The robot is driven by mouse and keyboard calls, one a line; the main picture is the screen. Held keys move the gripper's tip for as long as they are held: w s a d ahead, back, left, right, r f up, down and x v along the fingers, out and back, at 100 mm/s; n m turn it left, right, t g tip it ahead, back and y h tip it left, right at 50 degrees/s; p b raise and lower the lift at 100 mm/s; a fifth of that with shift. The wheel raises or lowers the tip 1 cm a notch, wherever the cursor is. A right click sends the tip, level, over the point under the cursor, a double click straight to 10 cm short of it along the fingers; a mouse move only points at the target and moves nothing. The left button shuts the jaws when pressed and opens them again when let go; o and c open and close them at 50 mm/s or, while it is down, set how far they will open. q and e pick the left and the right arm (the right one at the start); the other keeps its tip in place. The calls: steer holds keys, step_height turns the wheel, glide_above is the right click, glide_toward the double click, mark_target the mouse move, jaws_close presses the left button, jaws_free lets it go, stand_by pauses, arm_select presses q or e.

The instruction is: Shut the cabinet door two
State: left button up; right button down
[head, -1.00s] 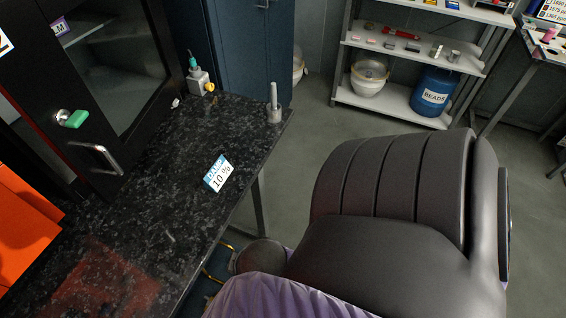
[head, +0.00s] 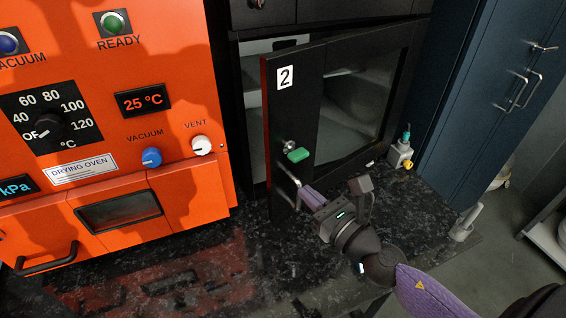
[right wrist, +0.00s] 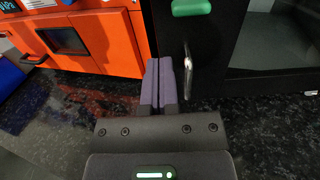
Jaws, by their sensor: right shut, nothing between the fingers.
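Cabinet door two (head: 292,110) is a black-framed glass door with a white "2" label. It stands partly open, its free left edge swung out from the black cabinet (head: 237,85). It has a green latch knob (head: 298,155) and a metal bar handle (head: 289,187) below it. My right gripper (head: 308,194) is shut and empty, close beside the handle on its right in the head view; I cannot tell if they touch. In the right wrist view the purple fingers (right wrist: 159,85) are together, just left of the handle (right wrist: 188,70). My left gripper is not in view.
An orange drying oven (head: 110,150) stands left of the cabinet on the black speckled counter (head: 250,270). A small bottle (head: 400,154) and a white post in a holder (head: 465,222) stand at the right end. A blue locker (head: 490,100) is behind.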

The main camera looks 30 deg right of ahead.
mark_target(275, 164)
steer(key=p+x, duration=0.1)
steer(key=x, duration=0.6)
steer(key=shift+w, duration=0.4)
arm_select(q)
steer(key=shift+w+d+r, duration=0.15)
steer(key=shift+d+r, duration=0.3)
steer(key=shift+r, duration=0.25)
arm_select(e)
steer(key=shift+w+a, duration=0.1)
steer(key=shift+w, duration=0.2)
